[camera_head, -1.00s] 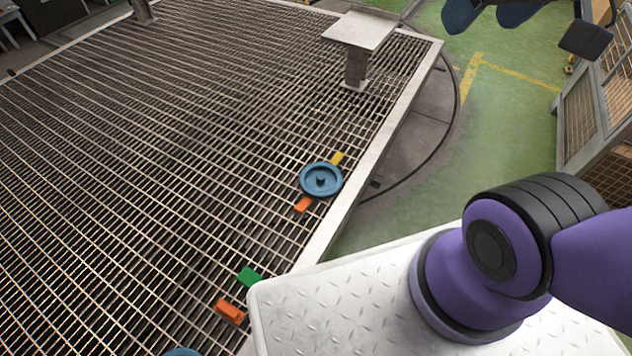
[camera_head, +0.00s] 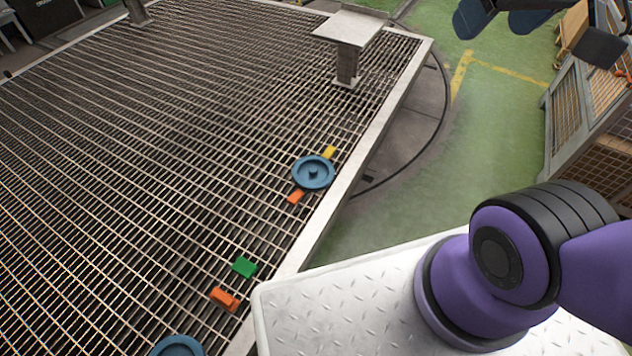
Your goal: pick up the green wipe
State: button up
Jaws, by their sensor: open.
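The green wipe (camera_head: 245,266) is a small flat green piece lying on the metal grating near its right edge, in the lower middle of the view. It lies just above an orange block (camera_head: 225,299) and apart from it. My gripper (camera_head: 535,30) shows only in part at the top right, as dark finger pieces cut off by the frame edge. It is open, with nothing seen between its fingers, and far from the wipe in the picture. Nothing hides the wipe.
A blue round dish (camera_head: 313,172) lies on the grating, with a yellow piece (camera_head: 329,152) and an orange piece (camera_head: 296,197) beside it. Another blue disc (camera_head: 178,346) is cut off below. A raised plate (camera_head: 350,27) stands behind. A mesh cage (camera_head: 580,110) is right.

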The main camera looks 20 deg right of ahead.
aim_at(242, 266)
jog(key=j+u, duration=0.15)
jog(key=u, duration=0.25)
jog(key=j+u, duration=0.1)
jog(key=u, duration=0.3)
jog(key=j+u, duration=0.15)
jog(key=u, duration=0.25)
jog(key=i+j+u, duration=0.1)
jog(key=u, duration=0.35)
